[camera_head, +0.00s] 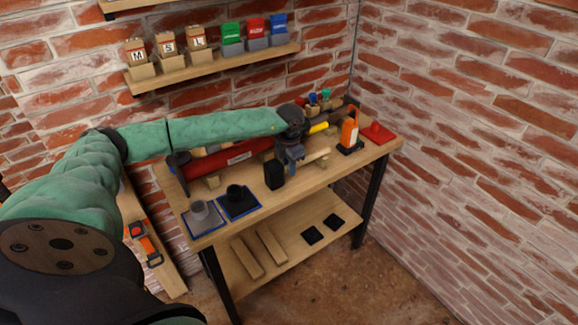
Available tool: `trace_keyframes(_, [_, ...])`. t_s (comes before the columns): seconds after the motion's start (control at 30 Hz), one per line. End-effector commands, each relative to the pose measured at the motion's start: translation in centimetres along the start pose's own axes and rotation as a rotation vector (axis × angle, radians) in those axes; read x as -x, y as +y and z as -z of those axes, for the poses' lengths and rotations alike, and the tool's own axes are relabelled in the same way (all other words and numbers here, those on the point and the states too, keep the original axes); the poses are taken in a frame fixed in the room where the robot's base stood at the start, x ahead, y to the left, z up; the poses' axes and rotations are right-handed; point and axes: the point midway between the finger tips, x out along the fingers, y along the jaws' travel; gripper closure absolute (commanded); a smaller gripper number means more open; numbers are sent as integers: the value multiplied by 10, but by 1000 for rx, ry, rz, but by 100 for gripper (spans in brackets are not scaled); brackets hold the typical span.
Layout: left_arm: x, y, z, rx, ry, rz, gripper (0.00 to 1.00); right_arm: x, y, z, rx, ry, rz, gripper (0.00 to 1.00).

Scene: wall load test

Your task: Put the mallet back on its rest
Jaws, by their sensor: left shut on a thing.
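My left gripper (291,168) is over the middle of the workbench, its arm reaching in from the left. It is shut on the mallet, whose black head (274,175) is just left of the fingers. The mallet's pale wooden handle (316,156) sticks out to the right of the gripper. Part of the handle is hidden by the fingers. I cannot tell whether the mallet touches the bench top. I cannot make out the mallet's rest clearly. My right gripper is not in view.
An orange tool (350,130) on a black base and a red pad (378,133) are at right. A shelf (215,66) hangs above.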

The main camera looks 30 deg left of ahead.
Motion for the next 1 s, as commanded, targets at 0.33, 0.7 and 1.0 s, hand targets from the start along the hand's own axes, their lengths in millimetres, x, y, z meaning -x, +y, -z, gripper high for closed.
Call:
trace_keyframes(0.33, [-6,0,0,0,-1,0,100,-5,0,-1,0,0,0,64])
trace_keyframes(0.7, [-6,0,0,0,0,0,53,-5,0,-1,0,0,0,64])
trace_keyframes(1.0, [-7,0,0,0,0,0,24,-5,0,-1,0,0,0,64])
